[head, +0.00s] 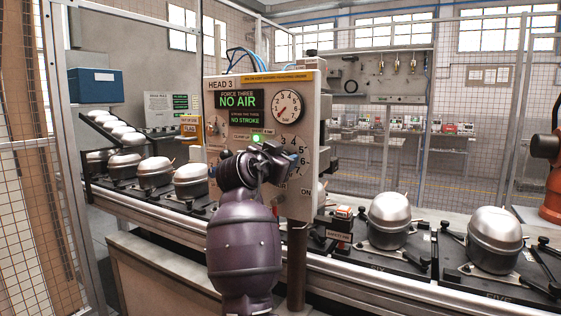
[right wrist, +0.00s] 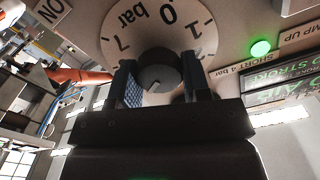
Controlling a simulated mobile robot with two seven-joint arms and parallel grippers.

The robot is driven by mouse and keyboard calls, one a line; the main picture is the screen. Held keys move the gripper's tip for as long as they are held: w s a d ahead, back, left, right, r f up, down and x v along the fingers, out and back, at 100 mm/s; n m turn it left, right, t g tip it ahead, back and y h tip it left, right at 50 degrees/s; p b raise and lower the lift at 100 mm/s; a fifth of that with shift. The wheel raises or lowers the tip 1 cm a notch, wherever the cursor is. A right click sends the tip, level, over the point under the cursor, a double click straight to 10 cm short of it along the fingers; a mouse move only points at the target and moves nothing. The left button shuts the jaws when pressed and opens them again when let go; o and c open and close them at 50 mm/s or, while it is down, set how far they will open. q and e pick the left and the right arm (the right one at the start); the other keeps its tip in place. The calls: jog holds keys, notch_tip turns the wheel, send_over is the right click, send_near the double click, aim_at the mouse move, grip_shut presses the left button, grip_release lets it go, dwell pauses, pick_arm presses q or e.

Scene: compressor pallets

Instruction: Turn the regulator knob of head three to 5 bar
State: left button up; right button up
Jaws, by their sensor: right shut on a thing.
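The head three panel (head: 312,212) carries a regulator knob on a round dial (head: 303,160) with numbers up to 7. My right gripper (head: 277,158) is in front of the dial and hides the knob in the head view. In the right wrist view the gripper (right wrist: 157,82) is shut on the dark round knob (right wrist: 157,70), one finger on each side. The dial (right wrist: 115,25) shows 0, 1, 7 and "bar" there. A short pale mark shows on the knob's face; which number it points to cannot be told. My left gripper is not in view.
A round gauge (head: 287,106) sits above the dial, its needle toward the lower left. The display (head: 238,101) reads NO AIR and NO STROKE. A green lamp (head: 257,137) is lit beside the dial. Compressors (head: 390,215) stand on the conveyor (head: 345,265) on both sides.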

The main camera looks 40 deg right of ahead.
dwell(0.4)
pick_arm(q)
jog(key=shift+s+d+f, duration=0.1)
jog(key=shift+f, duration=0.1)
pick_arm(e)
jog(key=o, duration=0.9)
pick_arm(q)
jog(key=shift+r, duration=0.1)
